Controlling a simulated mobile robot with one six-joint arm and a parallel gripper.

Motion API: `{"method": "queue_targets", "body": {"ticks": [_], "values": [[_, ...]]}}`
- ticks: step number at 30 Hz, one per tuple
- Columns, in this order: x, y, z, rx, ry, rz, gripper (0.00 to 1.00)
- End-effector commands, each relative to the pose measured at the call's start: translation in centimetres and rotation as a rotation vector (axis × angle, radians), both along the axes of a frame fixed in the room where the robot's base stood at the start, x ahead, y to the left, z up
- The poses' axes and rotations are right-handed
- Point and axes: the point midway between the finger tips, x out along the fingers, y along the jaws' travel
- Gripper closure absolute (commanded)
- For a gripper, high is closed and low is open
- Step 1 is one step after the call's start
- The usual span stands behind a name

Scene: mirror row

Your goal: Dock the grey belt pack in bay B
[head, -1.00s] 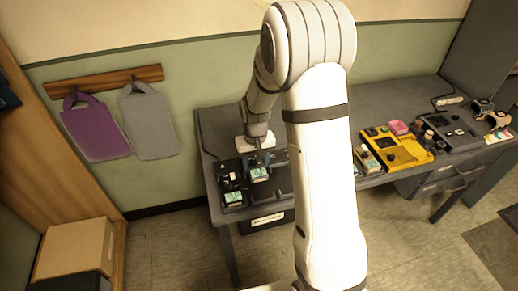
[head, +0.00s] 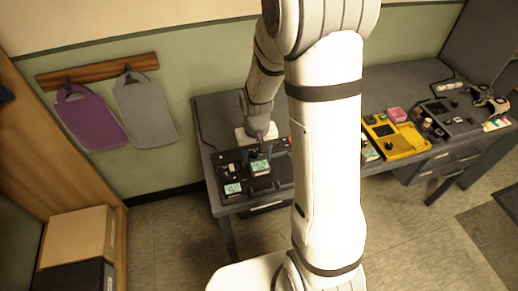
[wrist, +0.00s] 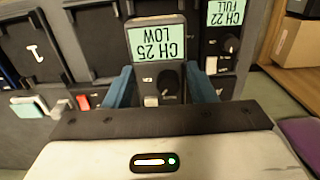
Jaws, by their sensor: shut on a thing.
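My gripper (wrist: 163,88) has its blue fingers closed on the sides of a grey belt pack (wrist: 157,21) whose green screen reads CH 25 LOW. In the head view the gripper (head: 258,150) comes down on this pack (head: 260,168) over the black dock (head: 222,158). I cannot tell whether the pack is seated in a bay or just above it. A darker belt pack, CH 22 FULL (wrist: 228,40), sits beside it; it also shows in the head view (head: 232,189). Bay letters are not readable; one mark (wrist: 35,53) shows at left in the wrist view.
The dock stands at the left end of the grey desk. A yellow tray (head: 400,141) with small items lies to the right, beyond my arm. Purple (head: 90,120) and grey (head: 146,108) bags hang on the wall. Cardboard boxes (head: 80,237) stand on the floor at left.

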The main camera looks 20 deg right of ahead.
Motion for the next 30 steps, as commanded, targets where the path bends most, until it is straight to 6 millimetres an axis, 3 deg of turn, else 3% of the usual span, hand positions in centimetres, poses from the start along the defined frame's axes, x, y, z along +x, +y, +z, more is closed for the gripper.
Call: {"method": "queue_targets", "body": {"ticks": [5,20,30], "values": [[-1.0,0.0,-0.2,0.000,0.000,-0.001,0.76],[-1.0,-0.1,-4.6,0.000,0.001,-0.002,0.76],[-0.9,-0.1,-4.8,0.000,0.000,-0.002,0.76]]}}
